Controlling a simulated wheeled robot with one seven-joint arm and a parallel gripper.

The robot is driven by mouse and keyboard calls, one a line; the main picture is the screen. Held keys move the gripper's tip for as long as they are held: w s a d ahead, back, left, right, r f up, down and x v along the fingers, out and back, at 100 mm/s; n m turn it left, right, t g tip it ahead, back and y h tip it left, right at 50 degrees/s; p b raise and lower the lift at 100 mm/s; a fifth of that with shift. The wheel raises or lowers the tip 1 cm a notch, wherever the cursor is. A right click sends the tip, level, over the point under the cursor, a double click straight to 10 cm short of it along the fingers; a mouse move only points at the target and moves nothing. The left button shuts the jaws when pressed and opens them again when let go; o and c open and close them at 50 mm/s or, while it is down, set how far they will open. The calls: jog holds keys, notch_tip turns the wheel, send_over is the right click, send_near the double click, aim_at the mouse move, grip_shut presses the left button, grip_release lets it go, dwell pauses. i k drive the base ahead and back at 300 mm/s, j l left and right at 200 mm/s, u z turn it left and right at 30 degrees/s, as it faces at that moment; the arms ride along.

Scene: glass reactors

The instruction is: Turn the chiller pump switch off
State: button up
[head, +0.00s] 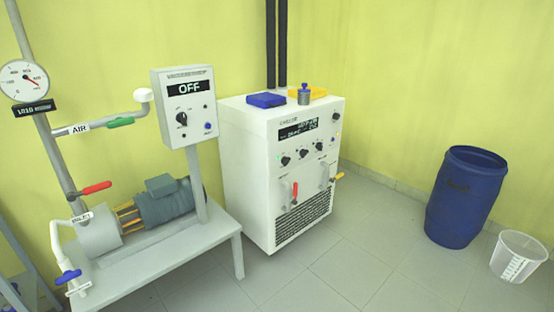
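The chiller (264,170) is a white floor-standing cabinet in the middle of the head view. Its front has a dark display (298,130) with white text too small to read surely. Below the display is a row of black knobs, among them a left knob (285,160), a middle knob (303,153) and a right knob (319,146). Their labels are too small to read, so I cannot tell which is the pump switch or how it is set. My gripper is not in view.
A pump (165,200) on a grey bench (190,250) stands left of the chiller, under a control box (188,105) reading OFF. Pipes with valves are at far left. A blue drum (464,200) and white bucket (517,257) stand right. The floor (365,245) between is clear.

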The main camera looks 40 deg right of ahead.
aim_at(303, 152)
jog(key=i+l+z, duration=0.3)
jog(key=i+l, duration=0.5)
jog(key=l, duration=0.3)
jog(key=i+l+z, duration=0.3)
jog(key=i+l, duration=0.6)
